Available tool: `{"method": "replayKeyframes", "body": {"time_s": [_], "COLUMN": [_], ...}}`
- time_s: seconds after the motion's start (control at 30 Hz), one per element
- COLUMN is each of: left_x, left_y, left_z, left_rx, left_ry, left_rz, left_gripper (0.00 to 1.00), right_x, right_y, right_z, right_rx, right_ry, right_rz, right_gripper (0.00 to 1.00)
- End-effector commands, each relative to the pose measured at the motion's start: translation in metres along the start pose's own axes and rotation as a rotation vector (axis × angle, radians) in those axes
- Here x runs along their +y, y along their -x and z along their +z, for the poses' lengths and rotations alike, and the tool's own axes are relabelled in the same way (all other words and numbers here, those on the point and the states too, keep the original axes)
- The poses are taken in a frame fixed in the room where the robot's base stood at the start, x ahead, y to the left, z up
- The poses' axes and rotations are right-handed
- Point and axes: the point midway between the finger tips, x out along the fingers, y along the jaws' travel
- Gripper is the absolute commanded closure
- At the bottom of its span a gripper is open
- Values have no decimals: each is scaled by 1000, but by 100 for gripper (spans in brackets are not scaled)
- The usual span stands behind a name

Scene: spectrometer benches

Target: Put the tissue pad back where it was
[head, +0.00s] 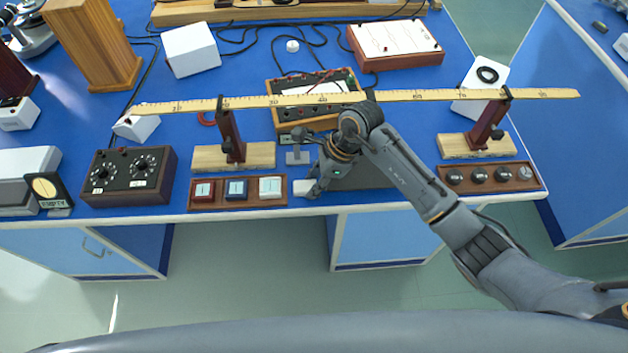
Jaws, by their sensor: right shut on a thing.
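My right gripper (309,188) reaches in from the right and is low at the bench's front edge, pointing toward the left. It is shut on a small white pad, the tissue pad (301,187), whose left part shows beyond the fingertips. The pad is just right of the tray with red, blue and white blocks (236,193). The fingers hide part of the pad, and I cannot tell whether it touches the bench top. My left gripper is not in view.
A long yellow rule (450,95) spans two wooden-based stands (232,157) above the blue bench (380,85). A dark dial box (128,176) stands at left. A tray of black knobs (488,177) lies at right. A wired box (313,97) is behind my gripper.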

Motion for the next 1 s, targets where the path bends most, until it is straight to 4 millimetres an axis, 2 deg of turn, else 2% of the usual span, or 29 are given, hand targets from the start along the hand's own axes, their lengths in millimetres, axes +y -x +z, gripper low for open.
{"method": "replayKeyframes", "body": {"time_s": [0.03,0.1,0.13,0.4,0.5,0.57,1.0], "left_x": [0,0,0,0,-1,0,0], "left_y": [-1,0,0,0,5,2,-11], "left_z": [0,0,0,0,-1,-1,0], "left_rx": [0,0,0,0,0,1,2], "left_ry": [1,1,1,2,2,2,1], "left_rz": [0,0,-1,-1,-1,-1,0], "left_gripper": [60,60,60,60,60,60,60], "right_x": [0,0,0,0,0,-1,-1], "right_y": [-1,0,0,0,5,9,97], "right_z": [0,0,0,0,3,1,0], "right_rx": [0,0,0,0,-1,0,2], "right_ry": [0,0,0,0,0,1,1], "right_rz": [-1,0,0,0,1,-3,-4], "right_gripper": [63,49,47,47,47,47,47]}}
